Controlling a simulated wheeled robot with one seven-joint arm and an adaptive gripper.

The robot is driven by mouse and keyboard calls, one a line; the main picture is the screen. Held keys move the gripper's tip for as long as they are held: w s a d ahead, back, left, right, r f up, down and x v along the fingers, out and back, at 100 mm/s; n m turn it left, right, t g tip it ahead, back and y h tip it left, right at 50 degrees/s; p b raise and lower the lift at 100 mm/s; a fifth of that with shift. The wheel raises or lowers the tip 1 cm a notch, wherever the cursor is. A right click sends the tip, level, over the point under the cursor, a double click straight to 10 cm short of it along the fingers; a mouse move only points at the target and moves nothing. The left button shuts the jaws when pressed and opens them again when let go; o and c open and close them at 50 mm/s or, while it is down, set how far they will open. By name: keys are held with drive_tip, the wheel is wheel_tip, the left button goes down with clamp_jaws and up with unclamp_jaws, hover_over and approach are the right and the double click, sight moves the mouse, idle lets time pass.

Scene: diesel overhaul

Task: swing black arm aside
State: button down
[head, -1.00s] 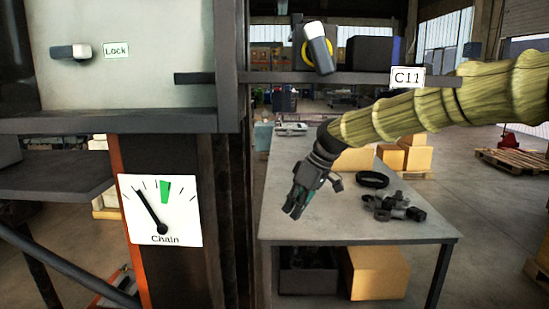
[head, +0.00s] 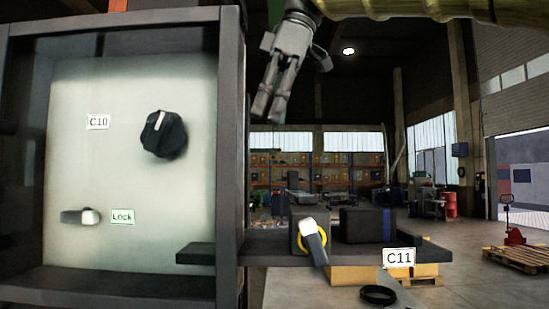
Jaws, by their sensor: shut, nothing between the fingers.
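A flat black arm (head: 345,251) labelled C11 sticks out to the right from the dark frame post (head: 229,150). A short black bar (head: 195,253) shows at the same height left of the post; I cannot tell whether the two are one piece. The arm carries a dark unit with a yellow ring and a white-tipped lever (head: 313,241), and a black block with a blue band (head: 367,225). My gripper (head: 268,107) points down in the upper middle, above the arm and apart from it. Its fingers are shut and empty.
A pale panel (head: 80,165) on the left bears a black knob (head: 163,134) labelled C10 and a Lock lever (head: 80,216). Below the arm are a table with a black ring (head: 378,296) and a cardboard box. Open air surrounds my gripper on the right.

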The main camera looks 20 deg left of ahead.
wheel_tip(320, 180, down, 9)
drive_tip(key=p, duration=0.4)
drive_tip(key=shift+w+d, duration=0.15)
drive_tip(key=shift+d, duration=0.25)
